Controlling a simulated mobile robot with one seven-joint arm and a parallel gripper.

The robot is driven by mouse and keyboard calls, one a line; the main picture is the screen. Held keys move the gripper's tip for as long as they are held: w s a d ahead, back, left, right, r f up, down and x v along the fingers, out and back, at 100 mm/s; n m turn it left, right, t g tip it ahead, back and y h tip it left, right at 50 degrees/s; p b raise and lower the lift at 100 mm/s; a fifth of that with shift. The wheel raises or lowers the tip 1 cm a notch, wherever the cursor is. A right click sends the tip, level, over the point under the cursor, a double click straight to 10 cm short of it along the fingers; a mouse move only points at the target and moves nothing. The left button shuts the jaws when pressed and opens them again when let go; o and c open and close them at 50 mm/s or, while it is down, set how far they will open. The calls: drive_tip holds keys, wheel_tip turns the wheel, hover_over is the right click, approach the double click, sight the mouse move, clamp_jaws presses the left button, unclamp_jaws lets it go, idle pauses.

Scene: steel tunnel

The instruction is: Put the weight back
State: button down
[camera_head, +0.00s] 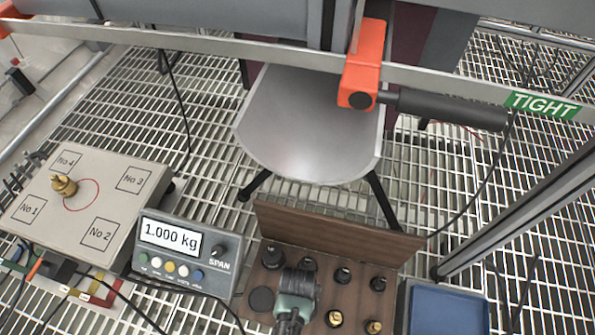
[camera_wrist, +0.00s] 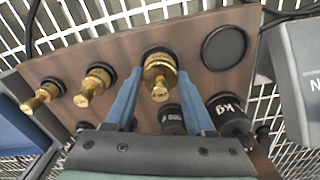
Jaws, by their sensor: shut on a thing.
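One brass weight (camera_head: 64,186) stands on the scale's grey plate (camera_head: 120,178), at the edge of the red circle near No 4. The scale display (camera_head: 170,235) reads 1.000 kg. The brown wooden weight block (camera_head: 318,292) holds black weights in its back row and brass weights in front. My gripper (camera_head: 297,284) is over its front row. In the wrist view, my gripper (camera_wrist: 160,75) is shut on a brass knobbed weight (camera_wrist: 159,68), which appears at its dark round seat. I cannot tell whether it is fully seated. The large round seat (camera_head: 261,299) beside it is empty.
Two brass weights (camera_head: 334,318) (camera_head: 374,327) stand to the right in the front row. A raised wooden board (camera_head: 335,232) backs the block. A blue tray (camera_head: 448,310) is to its right, a steel chute (camera_head: 315,120) behind. Cables lie on the grating near the scale.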

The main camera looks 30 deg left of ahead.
drive_tip(key=shift+f, duration=0.15)
drive_tip(key=shift+c, duration=1.3)
unclamp_jaws()
wheel_tip(320, 180, up, 12)
drive_tip(key=p, duration=0.8)
